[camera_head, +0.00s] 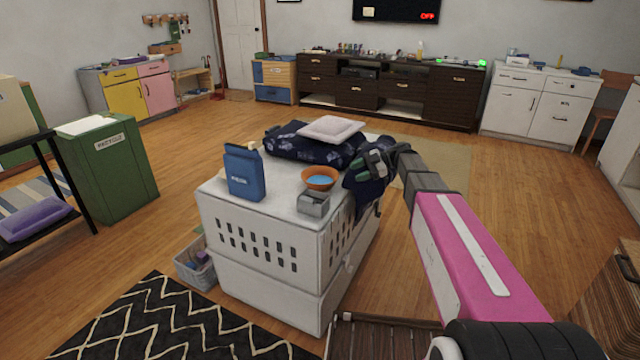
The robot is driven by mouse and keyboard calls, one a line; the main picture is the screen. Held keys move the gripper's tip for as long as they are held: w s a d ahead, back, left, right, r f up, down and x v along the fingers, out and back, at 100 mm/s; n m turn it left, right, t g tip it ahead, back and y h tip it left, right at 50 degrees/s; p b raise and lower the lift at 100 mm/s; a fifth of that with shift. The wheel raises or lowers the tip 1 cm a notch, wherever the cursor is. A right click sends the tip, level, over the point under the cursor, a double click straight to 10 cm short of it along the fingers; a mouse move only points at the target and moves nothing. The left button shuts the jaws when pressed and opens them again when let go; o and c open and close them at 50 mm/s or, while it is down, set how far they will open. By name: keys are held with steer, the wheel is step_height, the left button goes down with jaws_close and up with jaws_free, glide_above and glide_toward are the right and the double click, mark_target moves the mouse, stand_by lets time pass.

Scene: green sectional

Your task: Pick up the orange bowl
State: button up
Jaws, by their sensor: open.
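The orange bowl (319,184) sits upright on top of the white crate-like box (222,203), near its right side. Something light blue shows inside the bowl. My gripper (366,170) is at the end of my pink arm, just right of the bowl and above the box's right edge. It is open, and I see nothing held in it. Its fingertips are small and hard to make out against dark blue cloth behind and below. The bowl looks apart from my gripper, and its rim is in clear view.
A blue carton (246,173) stands left of the bowl. A small grey box (313,204) sits just in front of it. Folded dark patterned cloth (290,146) with a pale cushion (331,129) lies behind. A grey basket (190,272) is on the floor.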

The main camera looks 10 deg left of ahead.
glide_toward(318, 187)
steer(key=shift+n, duration=0.3)
steer(key=shift+w+f+x, duration=0.1)
steer(key=shift+w+x, duration=0.05)
steer(key=shift+x, duration=0.65)
steer(key=shift+w+f+x, duration=0.1)
steer(key=shift+w+x, duration=0.05)
steer(key=shift+x, duration=0.6)
steer(key=shift+w+x, duration=0.2)
steer(key=shift+x, duration=0.6)
jaws_close()
